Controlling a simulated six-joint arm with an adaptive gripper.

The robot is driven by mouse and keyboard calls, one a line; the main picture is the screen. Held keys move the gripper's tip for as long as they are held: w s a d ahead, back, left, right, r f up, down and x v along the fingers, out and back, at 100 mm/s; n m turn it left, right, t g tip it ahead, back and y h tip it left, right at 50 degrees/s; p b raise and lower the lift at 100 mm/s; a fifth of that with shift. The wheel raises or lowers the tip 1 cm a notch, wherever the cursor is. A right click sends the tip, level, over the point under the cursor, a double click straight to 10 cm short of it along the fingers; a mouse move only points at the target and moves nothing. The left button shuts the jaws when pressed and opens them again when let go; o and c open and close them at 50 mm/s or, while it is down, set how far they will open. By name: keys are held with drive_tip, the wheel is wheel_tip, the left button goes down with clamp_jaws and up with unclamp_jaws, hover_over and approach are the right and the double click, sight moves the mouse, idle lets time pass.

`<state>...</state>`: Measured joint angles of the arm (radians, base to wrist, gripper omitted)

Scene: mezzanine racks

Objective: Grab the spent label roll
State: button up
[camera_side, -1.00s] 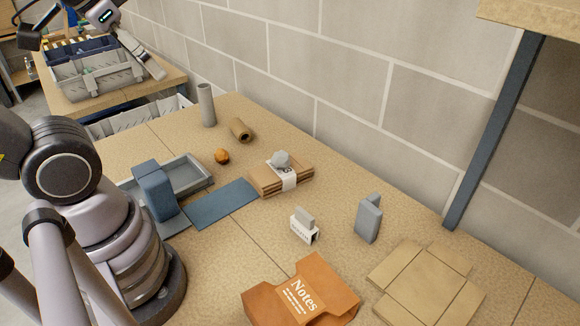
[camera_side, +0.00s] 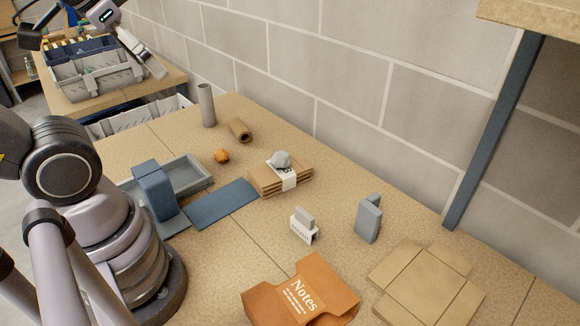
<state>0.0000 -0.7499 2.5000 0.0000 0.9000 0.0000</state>
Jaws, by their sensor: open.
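A short brown cardboard tube (camera_side: 240,130), which looks like the spent label roll, lies on its side on the tan table near the wall. Its open end faces the viewer. A taller grey-beige tube (camera_side: 206,105) stands upright just behind it to the left. My gripper (camera_side: 157,70) is at the upper left, raised and pointing down to the right, apart from both tubes. No object shows in it. Its fingers are small in this view and hard to make out.
A crumpled orange ball (camera_side: 222,156) lies in front of the tube. A cardboard stack (camera_side: 267,181) with a grey lump on top is to the right. A grey tray (camera_side: 199,173), blue block (camera_side: 155,190) and blue mat (camera_side: 222,204) are nearer. The block wall (camera_side: 300,80) runs behind.

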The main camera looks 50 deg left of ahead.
drive_tip(key=n+g+y, duration=0.5)
drive_tip(key=n+y, duration=0.4)
drive_tip(key=n, duration=0.5)
hover_over(244, 129)
drive_tip(key=s+d, duration=0.1)
drive_tip(key=d, duration=0.7)
wheel_tip(244, 129, down, 30)
drive_tip(key=x, duration=0.8)
drive_tip(key=shift+f, duration=0.2)
drive_tip(key=x, duration=0.6)
drive_tip(key=shift+w+f, duration=0.2)
drive_tip(key=shift+f, duration=0.05)
